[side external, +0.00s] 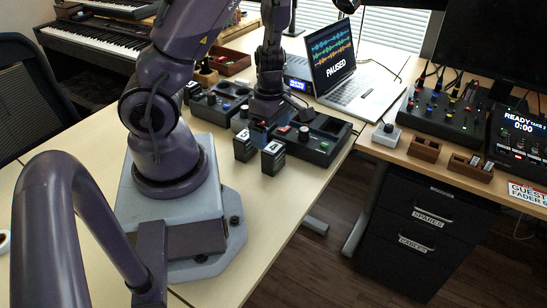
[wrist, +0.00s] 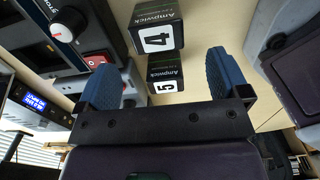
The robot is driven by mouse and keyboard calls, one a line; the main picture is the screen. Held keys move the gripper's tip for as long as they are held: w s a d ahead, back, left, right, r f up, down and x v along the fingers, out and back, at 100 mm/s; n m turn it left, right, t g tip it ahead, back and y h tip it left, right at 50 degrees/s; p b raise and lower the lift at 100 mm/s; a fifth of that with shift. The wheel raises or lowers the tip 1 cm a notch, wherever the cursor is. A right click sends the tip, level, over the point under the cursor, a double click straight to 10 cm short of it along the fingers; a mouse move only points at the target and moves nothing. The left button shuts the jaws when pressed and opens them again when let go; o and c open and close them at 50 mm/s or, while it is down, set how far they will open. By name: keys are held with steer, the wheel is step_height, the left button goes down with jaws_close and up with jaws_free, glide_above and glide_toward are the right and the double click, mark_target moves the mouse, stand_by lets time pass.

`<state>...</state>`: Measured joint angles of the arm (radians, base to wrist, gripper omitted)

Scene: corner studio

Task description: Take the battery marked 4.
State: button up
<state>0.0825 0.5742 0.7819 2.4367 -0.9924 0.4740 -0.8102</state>
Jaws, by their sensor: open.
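The battery marked 4 (wrist: 157,32) is a dark block with a white label, at the top middle of the wrist view. A similar battery marked 5 (wrist: 166,76) stands beside it, lower in that view. My gripper (wrist: 161,64) is open; its blue fingers appear on either side of battery 5 in the picture, with nothing held. Battery 4 lies beyond the fingertips.
A dark device (side external: 322,140) with a red switch (wrist: 97,61) and knob (wrist: 68,27) stands beside the batteries. Another device (side external: 212,108) sits behind on the left. A laptop (side external: 350,85) is further back. The pale table (side external: 262,205) is bare in front of the batteries.

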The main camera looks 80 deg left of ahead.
mark_target(274, 157)
steer(key=shift+w+d+f, duration=0.1)
steer(key=shift+w+f, duration=0.05)
steer(key=shift+f, duration=2.1)
steer(key=shift+w+d+f, duration=0.1)
steer(key=shift+w+f, duration=0.05)
steer(key=shift+f, duration=2.1)
steer(key=c, duration=1.2)
steer(key=shift+r, duration=0.2)
